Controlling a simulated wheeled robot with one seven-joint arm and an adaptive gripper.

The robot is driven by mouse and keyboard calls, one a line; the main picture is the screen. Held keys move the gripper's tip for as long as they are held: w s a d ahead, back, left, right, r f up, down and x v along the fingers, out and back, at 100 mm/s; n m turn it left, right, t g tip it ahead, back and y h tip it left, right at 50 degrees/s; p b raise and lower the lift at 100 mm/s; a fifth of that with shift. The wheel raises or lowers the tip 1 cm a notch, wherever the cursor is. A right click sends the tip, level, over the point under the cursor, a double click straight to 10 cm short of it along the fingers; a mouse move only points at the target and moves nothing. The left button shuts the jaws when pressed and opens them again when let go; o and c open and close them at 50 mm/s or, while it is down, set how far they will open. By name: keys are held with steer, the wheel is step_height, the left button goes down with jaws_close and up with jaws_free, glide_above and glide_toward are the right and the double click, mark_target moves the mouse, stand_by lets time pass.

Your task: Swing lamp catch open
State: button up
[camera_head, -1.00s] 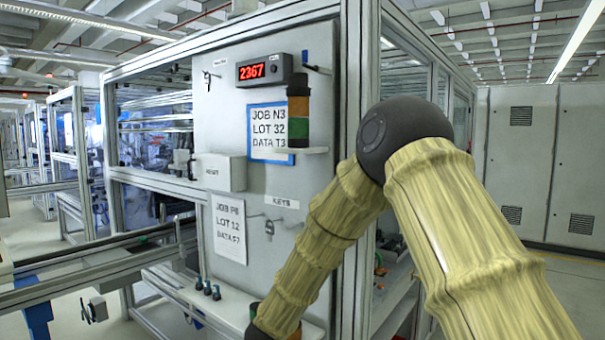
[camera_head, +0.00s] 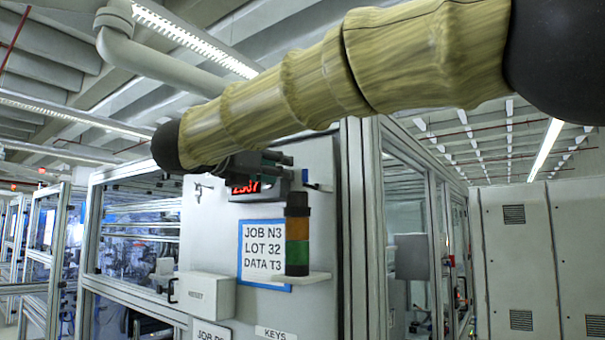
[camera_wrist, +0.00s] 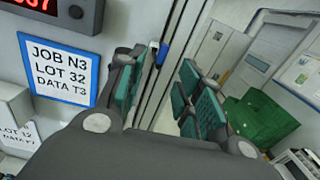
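The blue-handled catch (camera_head: 305,177) is on the upper right of the white panel, just right of the red-digit display (camera_head: 246,187). In the wrist view the catch (camera_wrist: 162,52) shows small and blue between my fingers, beyond their tips. My gripper (camera_head: 286,167) is in front of the display, pointing right toward the catch, and partly covers the display. In the wrist view my gripper (camera_wrist: 163,86) is open with nothing between its green pads. I cannot tell how far the fingertips are from the catch, or how it is turned.
A stack lamp (camera_head: 297,240) stands on a small shelf (camera_head: 285,279) below the catch. A blue-framed job sheet (camera_head: 264,250) and a white box (camera_head: 205,294) are on the panel. The wrist view shows a green crate (camera_wrist: 255,120) at right.

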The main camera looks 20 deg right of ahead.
mark_target(303, 170)
steer(key=shift+m, duration=0.3)
steer(key=p+x, duration=0.1)
steer(key=x, duration=0.1)
steer(key=r+p+x, duration=0.1)
steer(key=x, duration=0.2)
steer(key=p+x, duration=0.1)
steer(key=x, duration=0.2)
steer(key=shift+s+d+r+p, duration=0.2)
steer(key=shift+r+p, duration=0.1)
steer(key=shift+p+x, duration=0.3)
steer(key=shift+x, duration=0.75)
steer(key=shift+f, duration=0.15)
jaws_close()
